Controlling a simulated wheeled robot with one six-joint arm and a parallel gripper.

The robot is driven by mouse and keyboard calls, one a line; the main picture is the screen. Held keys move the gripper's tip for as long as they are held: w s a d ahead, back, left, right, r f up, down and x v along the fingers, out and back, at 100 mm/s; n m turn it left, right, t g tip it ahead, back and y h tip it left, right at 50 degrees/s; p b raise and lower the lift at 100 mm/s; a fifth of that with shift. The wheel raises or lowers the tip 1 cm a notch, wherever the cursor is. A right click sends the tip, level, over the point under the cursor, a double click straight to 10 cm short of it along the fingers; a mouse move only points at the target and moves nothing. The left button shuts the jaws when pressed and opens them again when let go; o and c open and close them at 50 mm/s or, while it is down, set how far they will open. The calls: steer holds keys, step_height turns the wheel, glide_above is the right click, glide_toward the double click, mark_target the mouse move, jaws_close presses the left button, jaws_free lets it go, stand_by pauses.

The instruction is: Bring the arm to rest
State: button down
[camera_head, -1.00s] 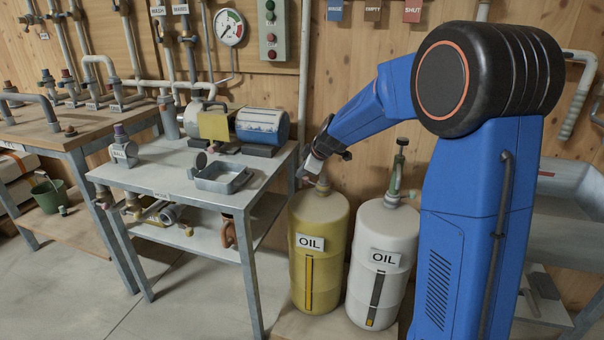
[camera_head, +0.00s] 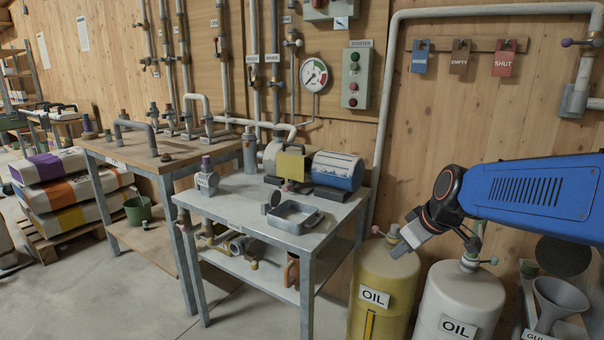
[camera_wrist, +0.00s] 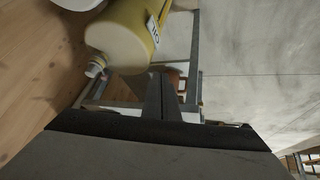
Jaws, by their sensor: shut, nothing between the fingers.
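My blue arm reaches in from the right edge in the head view. My gripper (camera_head: 405,245) is at its end, in front of the wall and over the top of the yellow oil tank (camera_head: 384,283). I cannot tell whether it touches the tank. In the wrist view my gripper (camera_wrist: 162,82) shows its two fingers close together with nothing between them. The yellow tank (camera_wrist: 118,38) shows there too, beyond the fingertips to the upper left.
A white oil tank (camera_head: 460,302) stands right of the yellow one. A metal table (camera_head: 240,208) with a tray (camera_head: 294,217) and a blue motor (camera_head: 338,170) stands left. Tags (camera_head: 461,56) hang on the wall. Open floor lies at the front left.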

steer(key=s+d+f+m+h, duration=0.1)
steer(key=s+d+m, duration=0.1)
steer(key=s, duration=0.6)
steer(key=s+d+f+m+g+h, duration=0.1)
steer(key=s+f+m, duration=0.15)
steer(key=s, duration=0.55)
steer(key=s+d+f+m, duration=0.1)
steer(key=s+d+m, duration=0.15)
steer(key=s, duration=0.55)
steer(key=w+r+n+t+h, duration=0.1)
steer(key=w+r+n+h, duration=0.2)
steer(key=w, duration=2.3)
steer(key=w+a+f+n+t, duration=0.1)
steer(key=w+a+f, duration=0.1)
steer(key=w, duration=0.6)
steer(key=w+a+f+n, duration=0.1)
steer(key=w+a+f, duration=0.1)
steer(key=w, duration=0.6)
steer(key=w+a+f+t, duration=0.1)
steer(key=w+a+f, duration=0.1)
steer(key=w, duration=0.6)
steer(key=shift+y, duration=0.3)
steer(key=x, duration=0.9)
steer(key=shift+s, duration=0.2)
steer(key=shift+w+d+f, duration=0.1)
